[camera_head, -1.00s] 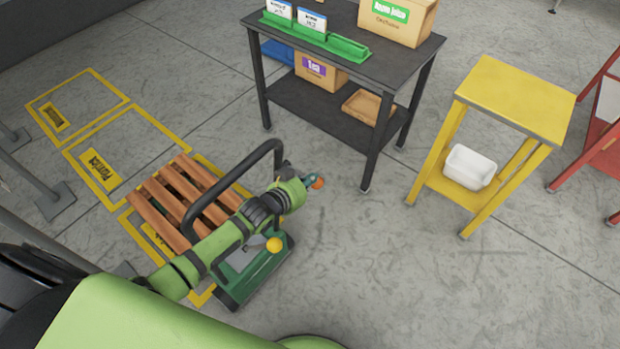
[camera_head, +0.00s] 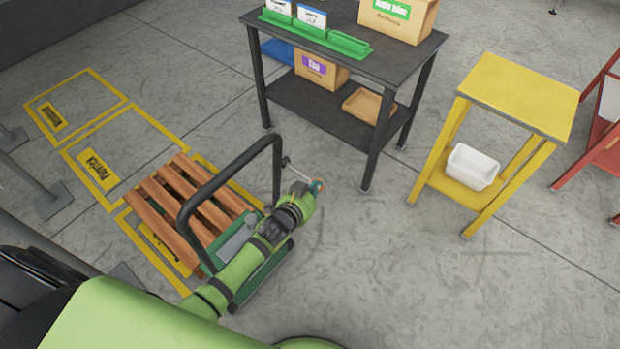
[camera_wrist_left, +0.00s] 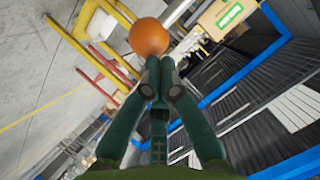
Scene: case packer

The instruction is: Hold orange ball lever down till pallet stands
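The wooden pallet (camera_head: 172,212) lies slanted beside the green machine base (camera_head: 262,277), under a black hoop frame (camera_head: 225,176). My right gripper is out of view.
A black table (camera_head: 400,66) with boxes stands behind. A yellow stand (camera_head: 515,95) with a white bin (camera_head: 472,167) is at right. Yellow floor markings (camera_head: 125,112) lie at left. Floor to the right of the machine is clear.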

